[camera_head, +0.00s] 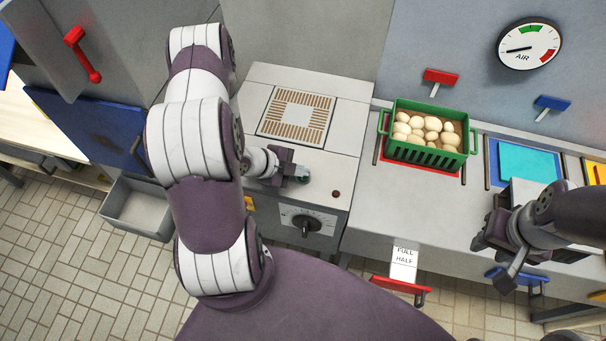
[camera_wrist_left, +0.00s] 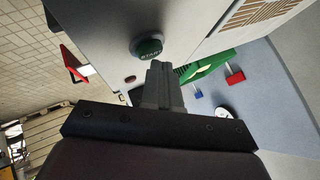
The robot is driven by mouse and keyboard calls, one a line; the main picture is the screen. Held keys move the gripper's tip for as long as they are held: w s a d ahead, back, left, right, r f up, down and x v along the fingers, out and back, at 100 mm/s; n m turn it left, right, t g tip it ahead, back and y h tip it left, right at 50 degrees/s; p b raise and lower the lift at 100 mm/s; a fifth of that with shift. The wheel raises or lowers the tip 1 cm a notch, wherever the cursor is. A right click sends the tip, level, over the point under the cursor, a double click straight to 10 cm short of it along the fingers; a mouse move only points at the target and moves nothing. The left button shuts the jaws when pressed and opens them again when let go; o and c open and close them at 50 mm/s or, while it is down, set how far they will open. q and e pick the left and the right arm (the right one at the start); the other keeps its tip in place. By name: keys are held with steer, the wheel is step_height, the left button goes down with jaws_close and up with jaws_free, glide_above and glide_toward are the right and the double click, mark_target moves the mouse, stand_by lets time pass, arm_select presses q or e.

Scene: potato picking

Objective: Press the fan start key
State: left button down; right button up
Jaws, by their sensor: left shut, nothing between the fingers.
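The fan start key is a round green button marked START (camera_wrist_left: 148,46) on the grey unit's top. In the left wrist view it lies just beyond my left gripper's fingertips (camera_wrist_left: 160,66), and I cannot tell if they touch it. In the head view my left gripper (camera_head: 300,174) is over the front part of the grey unit (camera_head: 345,120), and a bit of green shows at its tips. The left gripper is shut and empty. My right gripper (camera_head: 500,258) hangs over the right counter's front edge; its finger opening is unclear.
A dark red button (camera_head: 336,194) sits right of the left gripper. A dial (camera_head: 307,223) is on the unit's front. A green crate (camera_head: 427,155) of potatoes stands on the right counter.

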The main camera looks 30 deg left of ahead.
mark_target(300, 178)
arm_select(q)
steer(key=shift+f+b, duration=0.4)
steer(key=shift+f, duration=0.05)
stand_by(0.4)
steer(key=shift+r, duration=0.1)
steer(key=shift+r+p, duration=0.8)
step_height(300, 178, up, 5)
steer(key=p, duration=0.4)
steer(key=shift+r+p, duration=0.1)
steer(key=shift+p, duration=0.2)
stand_by(0.5)
